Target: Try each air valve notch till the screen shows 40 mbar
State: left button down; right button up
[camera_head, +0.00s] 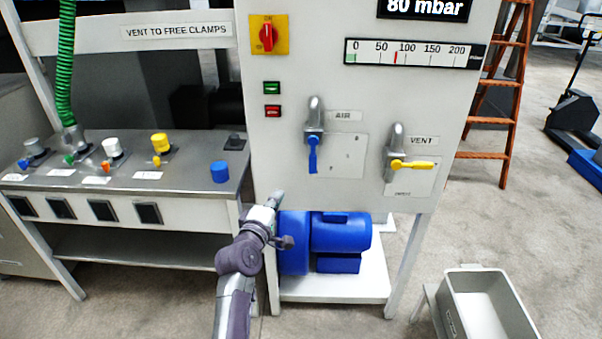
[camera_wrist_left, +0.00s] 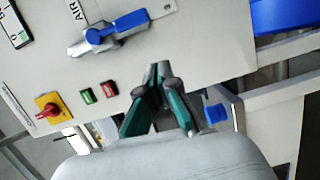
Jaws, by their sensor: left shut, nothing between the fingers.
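The screen (camera_head: 425,7) at the top of the white panel reads 80 mbar. The air valve (camera_head: 313,150) has a blue handle that points straight down, beside a small plate (camera_head: 347,157) with several dots under the AIR label. In the left wrist view the blue handle (camera_wrist_left: 117,27) shows at the top. My left gripper (camera_head: 279,196) is below and left of the air valve, in front of the panel's lower left edge, apart from the handle. Its fingers (camera_wrist_left: 160,72) are shut and empty. My right gripper is in neither view.
The vent valve (camera_head: 410,164) with a yellow handle pointing right sits right of the air valve. A scale (camera_head: 413,53) has a red mark near 80. A red rotary switch (camera_head: 268,37) and two buttons are at left. A blue pump (camera_head: 340,235) stands below.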

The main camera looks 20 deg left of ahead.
aim_at(313, 156)
pick_arm(q)
jog(key=w+d+r+p, duration=0.1)
jog(key=w+r, duration=0.1)
jog(key=w, duration=0.9)
jog(key=shift+d+r+n+t, duration=0.2)
jog(key=shift+d+n+t, duration=0.1)
jog(key=shift+d+n, duration=0.1)
jog(key=shift+w+a, duration=0.1)
